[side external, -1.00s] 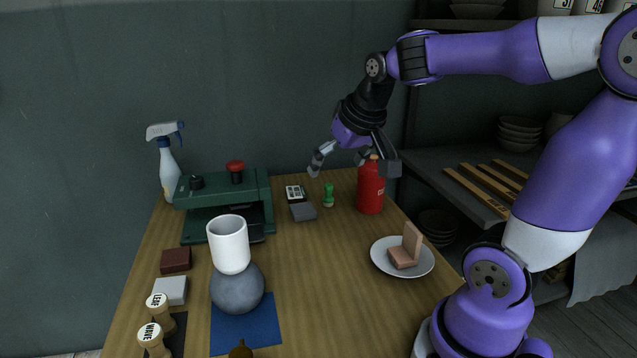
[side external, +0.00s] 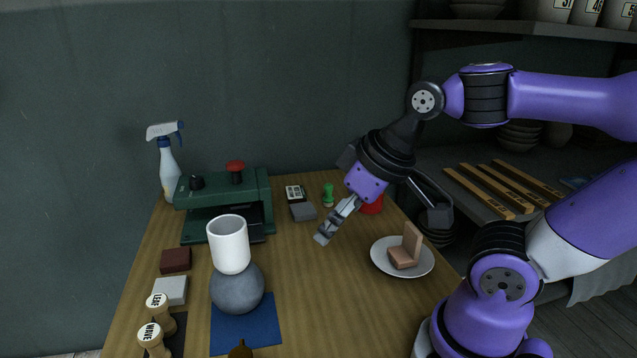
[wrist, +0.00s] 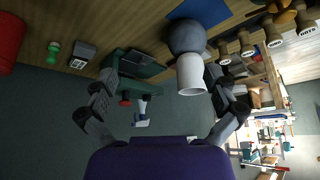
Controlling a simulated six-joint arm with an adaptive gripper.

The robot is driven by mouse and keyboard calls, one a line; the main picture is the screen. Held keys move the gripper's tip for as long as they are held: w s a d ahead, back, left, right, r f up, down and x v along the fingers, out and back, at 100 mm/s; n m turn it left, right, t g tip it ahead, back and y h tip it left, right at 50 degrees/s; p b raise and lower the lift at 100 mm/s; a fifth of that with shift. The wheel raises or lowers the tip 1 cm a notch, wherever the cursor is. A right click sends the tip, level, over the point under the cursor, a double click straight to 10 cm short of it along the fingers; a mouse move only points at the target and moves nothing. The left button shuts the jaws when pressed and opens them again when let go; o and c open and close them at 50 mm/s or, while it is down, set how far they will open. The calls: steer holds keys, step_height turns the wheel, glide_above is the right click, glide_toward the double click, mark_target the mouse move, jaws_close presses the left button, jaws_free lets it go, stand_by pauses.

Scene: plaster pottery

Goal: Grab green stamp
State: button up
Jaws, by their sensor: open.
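The green stamp (side external: 328,195) is a small upright knobbed piece at the back of the table, beside a grey block and left of a red canister. It also shows at the left of the wrist view (wrist: 54,50). My gripper (side external: 380,228) is open and empty, tilted above the table's right side, nearer the camera than the stamp and apart from it. In the wrist view its spread fingers (wrist: 163,95) have the stamp outside them, to the left.
The red canister (side external: 373,204) is partly hidden behind my gripper. A plate (side external: 380,262) with pinkish blocks lies at right. A green press (side external: 262,187), spray bottle (side external: 169,175) and white cup (side external: 228,250) on a grey ball (side external: 238,290) stand at left. The middle table is clear.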

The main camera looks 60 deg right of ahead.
stand_by(0.4)
steer(key=c, duration=0.7)
steer(key=m+h, duration=0.1)
steer(key=m, duration=0.1)
glide_above(330, 185)
steer(key=s+a, duration=0.1)
steer(key=s, duration=0.3)
step_height(330, 185, down, 7)
steer(key=x, duration=0.5)
steer(key=shift+w+d+f, duration=0.1)
steer(key=shift+w+d, duration=0.05)
steer(key=shift+x, duration=2.8)
